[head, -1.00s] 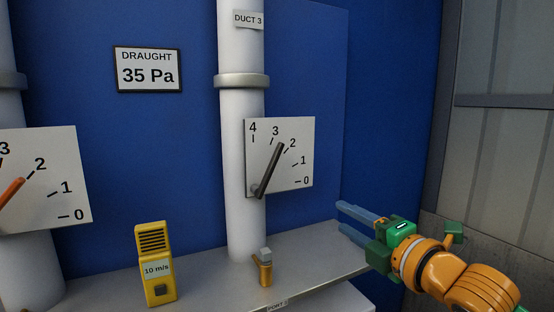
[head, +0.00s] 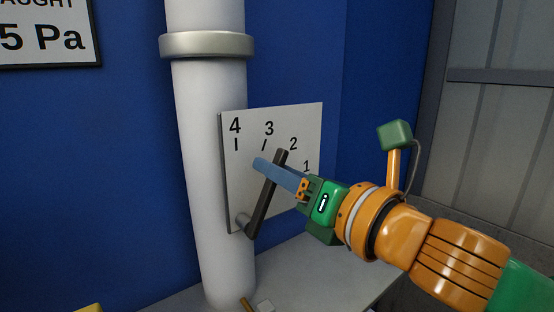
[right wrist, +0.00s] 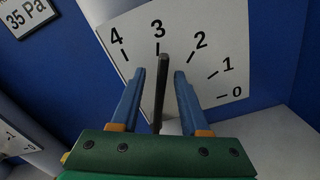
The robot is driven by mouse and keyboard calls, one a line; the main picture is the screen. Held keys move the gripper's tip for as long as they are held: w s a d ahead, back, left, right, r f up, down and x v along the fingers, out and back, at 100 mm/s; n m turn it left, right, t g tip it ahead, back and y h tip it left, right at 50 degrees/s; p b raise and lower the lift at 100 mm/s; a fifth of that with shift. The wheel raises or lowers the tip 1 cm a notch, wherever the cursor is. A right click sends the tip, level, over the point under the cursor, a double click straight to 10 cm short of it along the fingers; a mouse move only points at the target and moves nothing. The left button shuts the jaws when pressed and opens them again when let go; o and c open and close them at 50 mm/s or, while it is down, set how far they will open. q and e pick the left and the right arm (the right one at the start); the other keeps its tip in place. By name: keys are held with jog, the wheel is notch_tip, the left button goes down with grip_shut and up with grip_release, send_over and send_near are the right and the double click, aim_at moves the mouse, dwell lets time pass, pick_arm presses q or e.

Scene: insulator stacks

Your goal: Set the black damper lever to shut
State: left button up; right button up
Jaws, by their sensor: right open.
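The black damper lever (head: 263,207) is mounted on a white dial plate (head: 305,120) on the duct. It leans up and right from its pivot at the plate's lower left, its tip pointing between marks 3 and 2. My right gripper (head: 265,169) is at the lever's upper part, with blue fingers. In the right wrist view the lever (right wrist: 159,105) stands between the two open fingers (right wrist: 160,75), with a gap on either side. The fingers and hand hide the 0 mark in the head view; it shows in the wrist view. My left gripper is not in view.
A white pipe (head: 205,150) with a grey collar (head: 203,45) stands behind the plate's left side. A grey shelf (head: 310,262) runs below, with a small fitting (head: 264,306) at its front. A draught sign (head: 50,38) hangs at upper left.

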jog(key=shift+w+a+f, duration=0.25)
jog(key=shift+w+a, duration=0.25)
jog(key=shift+w, duration=0.25)
jog(key=shift+s+d+r, duration=0.1)
jog(key=shift+s+d, duration=0.05)
jog(key=shift+s, duration=0.05)
grip_shut()
dwell(0.6)
